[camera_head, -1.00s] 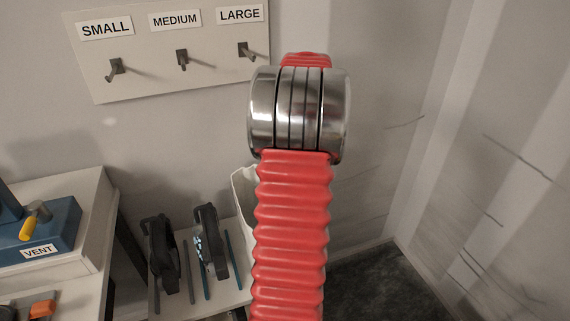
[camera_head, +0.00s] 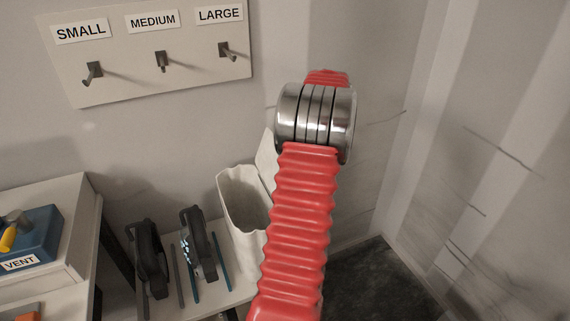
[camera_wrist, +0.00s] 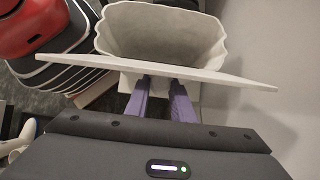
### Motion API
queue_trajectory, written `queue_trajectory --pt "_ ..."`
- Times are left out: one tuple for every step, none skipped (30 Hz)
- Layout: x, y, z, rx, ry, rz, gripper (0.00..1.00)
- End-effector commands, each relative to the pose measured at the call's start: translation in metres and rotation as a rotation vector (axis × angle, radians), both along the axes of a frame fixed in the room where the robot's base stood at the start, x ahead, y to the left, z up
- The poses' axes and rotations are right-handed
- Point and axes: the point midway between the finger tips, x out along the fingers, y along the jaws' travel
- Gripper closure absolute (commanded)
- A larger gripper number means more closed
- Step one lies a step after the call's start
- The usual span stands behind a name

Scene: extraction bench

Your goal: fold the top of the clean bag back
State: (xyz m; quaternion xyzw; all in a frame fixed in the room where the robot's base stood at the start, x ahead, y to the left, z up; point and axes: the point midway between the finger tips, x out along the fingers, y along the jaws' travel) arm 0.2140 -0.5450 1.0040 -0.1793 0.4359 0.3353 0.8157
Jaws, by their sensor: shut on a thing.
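The clean bag (camera_head: 240,190) is a cream-white open bag at the right end of the low bench in the head view, partly hidden behind my red arm. One side of its top stands up as a pale flap (camera_head: 266,155). In the wrist view the bag's mouth (camera_wrist: 160,35) is open, and the flap's long pale edge (camera_wrist: 230,77) runs across in front of it. My gripper (camera_wrist: 160,88) has two purple fingers reaching to this edge; it is shut on the flap. The fingertips are partly hidden by it. My gripper is hidden in the head view.
Two dark tools (camera_head: 148,258) stand left of the bag among thin blue and grey rods. A blue box labelled VENT (camera_head: 35,240) sits on a higher bench at left. A board with hooks labelled SMALL, MEDIUM and LARGE (camera_head: 150,50) hangs above. The wall is close on the right.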

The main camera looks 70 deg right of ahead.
Motion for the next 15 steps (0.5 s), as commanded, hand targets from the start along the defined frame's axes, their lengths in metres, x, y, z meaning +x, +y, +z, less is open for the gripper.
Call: queue_trajectory --pt "0.0000 0.0000 -0.0001 0.000 0.000 0.000 1.00" --pt "0.0000 0.0000 -0.0001 0.000 0.000 0.000 1.00" --pt "0.0001 0.0001 -0.0002 -0.001 0.001 0.000 1.00" --pt "0.0001 0.0001 -0.0001 -0.001 0.001 0.000 1.00" --pt "0.0001 0.0001 -0.0001 -0.001 0.001 0.000 1.00" --pt "0.0002 0.0002 -0.0002 -0.001 0.001 0.000 0.76" --pt "0.0002 0.0002 -0.0002 -0.001 0.001 0.000 0.74" --pt "0.0002 0.0002 -0.0002 -0.001 0.001 0.000 0.72" --pt "0.0002 0.0002 -0.0002 -0.001 0.001 0.000 0.69" --pt "0.0002 0.0002 -0.0001 -0.001 0.001 0.000 0.67" --pt "0.0002 0.0002 -0.0001 -0.001 0.001 0.000 0.65" --pt "0.0002 0.0002 -0.0001 -0.001 0.001 0.000 0.62" --pt "0.0003 0.0003 -0.0002 0.000 0.001 0.001 0.60" --pt "0.0003 0.0003 -0.0002 0.000 0.001 0.001 0.59" --pt "0.0003 0.0003 -0.0002 0.000 0.001 0.001 0.59"
